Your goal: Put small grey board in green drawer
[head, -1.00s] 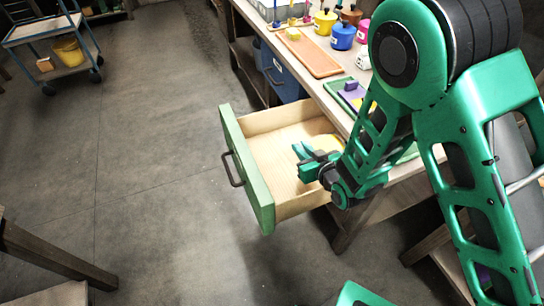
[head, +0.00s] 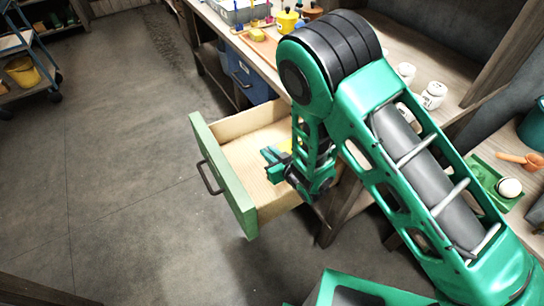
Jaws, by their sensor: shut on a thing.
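The green drawer (head: 222,172) stands pulled open from the bench; its front panel is green and its inside is pale wood. My gripper (head: 271,163) is over the open drawer, towards its right side, with its fingers pointing left. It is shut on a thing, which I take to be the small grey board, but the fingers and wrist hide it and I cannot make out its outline. A yellow thing (head: 285,144) shows in the drawer behind my gripper, partly covered by my arm. I cannot tell how high my gripper is above the drawer floor.
The bench (head: 222,30) runs along the back with a yellow pot (head: 287,20) and white jars (head: 433,95). A blue drawer unit (head: 249,78) is beneath it. A green tray (head: 497,185) lies at the right. The floor left of the drawer is clear; a trolley stands far left.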

